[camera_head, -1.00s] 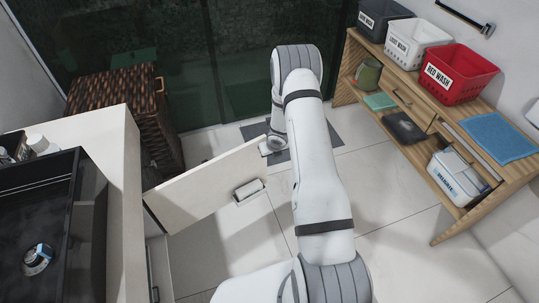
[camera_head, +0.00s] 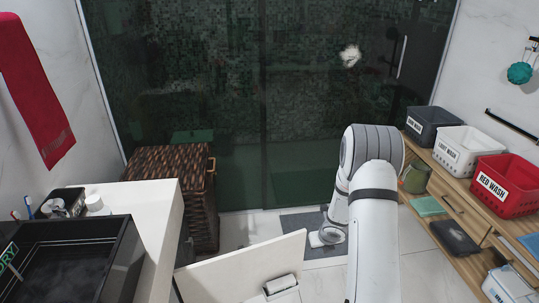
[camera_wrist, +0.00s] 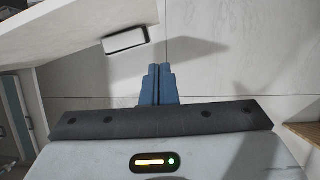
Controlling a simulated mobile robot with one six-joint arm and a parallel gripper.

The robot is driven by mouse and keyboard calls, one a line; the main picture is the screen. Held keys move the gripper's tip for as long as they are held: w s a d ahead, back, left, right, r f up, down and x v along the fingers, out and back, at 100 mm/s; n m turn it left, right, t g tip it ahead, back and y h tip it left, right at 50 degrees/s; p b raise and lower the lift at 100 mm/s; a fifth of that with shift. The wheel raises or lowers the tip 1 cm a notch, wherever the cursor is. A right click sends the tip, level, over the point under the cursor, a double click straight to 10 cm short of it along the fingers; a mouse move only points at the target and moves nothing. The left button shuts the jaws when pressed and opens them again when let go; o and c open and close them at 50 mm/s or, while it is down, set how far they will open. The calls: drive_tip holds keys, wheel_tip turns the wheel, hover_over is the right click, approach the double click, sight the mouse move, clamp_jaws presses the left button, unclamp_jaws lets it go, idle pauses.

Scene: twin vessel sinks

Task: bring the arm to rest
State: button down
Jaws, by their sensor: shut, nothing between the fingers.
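My gripper shows in the wrist view (camera_wrist: 158,84), with its two blue fingers together and nothing between them. It points toward the pale tiled floor. In the head view my white arm rises at the right of centre and bends down at the grey joint, with its wrist low, just right of the open cabinet door (camera_head: 248,272). The fingers are not visible in the head view. In the wrist view the door's pale panel and its handle (camera_wrist: 125,40) are at the upper left, apart from the fingers.
A dark sink (camera_head: 70,260) in a white counter stands at left, with a wicker hamper (camera_head: 170,195) behind. A wooden shelf unit (camera_head: 455,200) at right holds a red basket (camera_head: 503,185), a white one (camera_head: 462,150) and a dark one (camera_head: 433,127). Glass panels close the back.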

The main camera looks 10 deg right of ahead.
drive_tip(key=s+r+m+h+p, duration=0.15)
drive_tip(key=s+r+m, duration=0.25)
drive_tip(key=r+m, duration=0.75)
drive_tip(key=s+r+m+h, duration=0.2)
drive_tip(key=s+r+m, duration=0.2)
drive_tip(key=r+m, duration=0.7)
drive_tip(key=s+a+r+m+g+y+p, duration=0.1)
drive_tip(key=s+a+r+m, duration=0.5)
drive_tip(key=s, duration=0.4)
drive_tip(key=s+a+r+m+y+p, duration=0.1)
drive_tip(key=s+a+r+m+y, duration=0.1)
drive_tip(key=s+a+r+m, duration=0.3)
drive_tip(key=s+r+m, duration=0.3)
drive_tip(key=s, duration=0.3)
drive_tip(key=shift+a+g, duration=0.35)
drive_tip(key=shift+g, duration=0.05)
